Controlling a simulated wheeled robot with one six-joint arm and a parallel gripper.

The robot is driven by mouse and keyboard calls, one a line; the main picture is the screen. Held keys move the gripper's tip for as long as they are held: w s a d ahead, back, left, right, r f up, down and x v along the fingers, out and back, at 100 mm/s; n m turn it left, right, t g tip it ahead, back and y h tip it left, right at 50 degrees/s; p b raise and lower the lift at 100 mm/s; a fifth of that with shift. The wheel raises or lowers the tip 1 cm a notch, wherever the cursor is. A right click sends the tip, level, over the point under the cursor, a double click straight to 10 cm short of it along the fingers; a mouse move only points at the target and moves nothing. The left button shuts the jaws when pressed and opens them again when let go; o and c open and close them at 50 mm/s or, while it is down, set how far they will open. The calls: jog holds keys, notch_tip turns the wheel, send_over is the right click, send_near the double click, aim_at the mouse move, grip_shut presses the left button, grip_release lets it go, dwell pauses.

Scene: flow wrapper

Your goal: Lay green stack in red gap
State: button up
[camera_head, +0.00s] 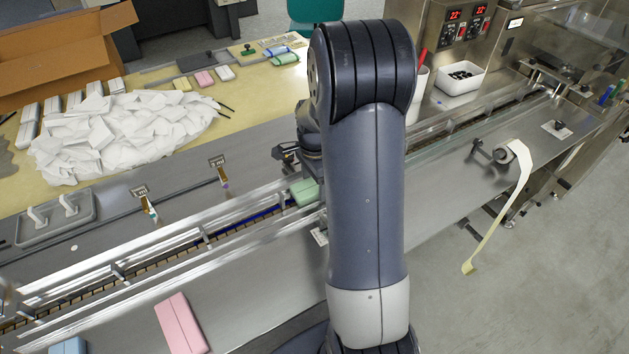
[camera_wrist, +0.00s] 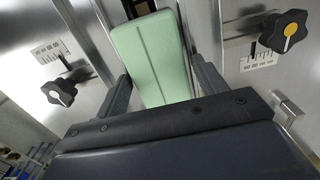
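The green stack (camera_head: 304,192) is a pale green block at the conveyor lane, partly hidden behind my arm in the head view. In the wrist view the green stack (camera_wrist: 152,58) sits between the two fingers of my gripper (camera_wrist: 162,72), with a fingertip close against each long side. My gripper looks shut on it. I cannot tell whether the stack's underside touches the lane floor. I see no red gap in either view; a blue strip (camera_head: 264,214) shows in the lane left of the stack.
A pink stack (camera_head: 181,323) and a blue stack (camera_head: 69,346) lie on the front metal apron. Metal rails (camera_head: 150,270) border the lane. Knobs (camera_wrist: 285,32) (camera_wrist: 60,92) with scales flank the gripper. White packets (camera_head: 120,130) are heaped on the back table.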

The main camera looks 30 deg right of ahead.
jog(key=shift+o, duration=1)
jog(key=shift+r, duration=0.1)
notch_tip(320, 180, up, 11)
jog(key=shift+f, duration=0.2)
notch_tip(320, 180, down, 10)
jog(key=shift+f, duration=0.25)
jog(key=shift+r+p, duration=0.45)
jog(key=shift+p, duration=0.05)
